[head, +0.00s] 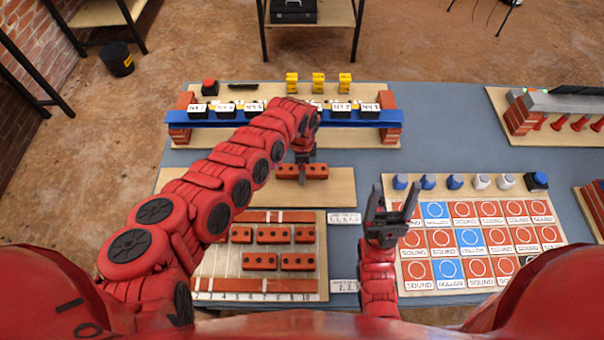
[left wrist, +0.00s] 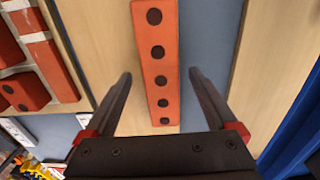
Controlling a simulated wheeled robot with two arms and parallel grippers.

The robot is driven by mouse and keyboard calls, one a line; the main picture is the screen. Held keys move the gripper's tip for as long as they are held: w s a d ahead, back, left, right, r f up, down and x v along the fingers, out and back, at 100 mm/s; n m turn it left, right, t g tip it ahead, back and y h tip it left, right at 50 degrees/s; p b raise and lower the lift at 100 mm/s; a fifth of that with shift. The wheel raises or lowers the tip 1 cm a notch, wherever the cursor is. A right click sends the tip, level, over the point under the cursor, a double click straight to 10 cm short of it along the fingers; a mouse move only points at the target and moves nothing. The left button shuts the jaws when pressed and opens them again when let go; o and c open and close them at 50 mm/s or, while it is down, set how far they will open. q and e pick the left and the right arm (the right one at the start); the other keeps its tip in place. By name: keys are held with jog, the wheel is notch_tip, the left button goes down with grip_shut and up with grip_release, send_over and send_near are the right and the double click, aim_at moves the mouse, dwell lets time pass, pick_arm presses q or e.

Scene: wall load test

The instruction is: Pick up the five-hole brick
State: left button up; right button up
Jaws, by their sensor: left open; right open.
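The five-hole brick (left wrist: 157,60) is a long red-orange block with a row of dark holes. In the left wrist view it lies between the two spread fingers of my left gripper (left wrist: 163,85), with a gap on either side. In the head view the brick (head: 316,172) lies on a wooden board, its middle partly covered by my left gripper (head: 302,168). My left gripper is open and points down over the brick. My right gripper (head: 394,196) is open and empty, in front of the right-hand card board.
Several shorter bricks (head: 273,235) lie on a ruled board (head: 318,260) nearer me. A blue beam (head: 225,124) with labelled blocks stands behind the brick. Sound/hollow cards (head: 465,208) and several knobs (head: 455,181) are at right. Grey table (head: 425,130) is clear right of the beam.

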pick_arm(q)
jog(key=shift+f, duration=0.65)
jog(key=shift+w+r, duration=0.1)
jog(key=shift+c, duration=0.7)
grip_shut()
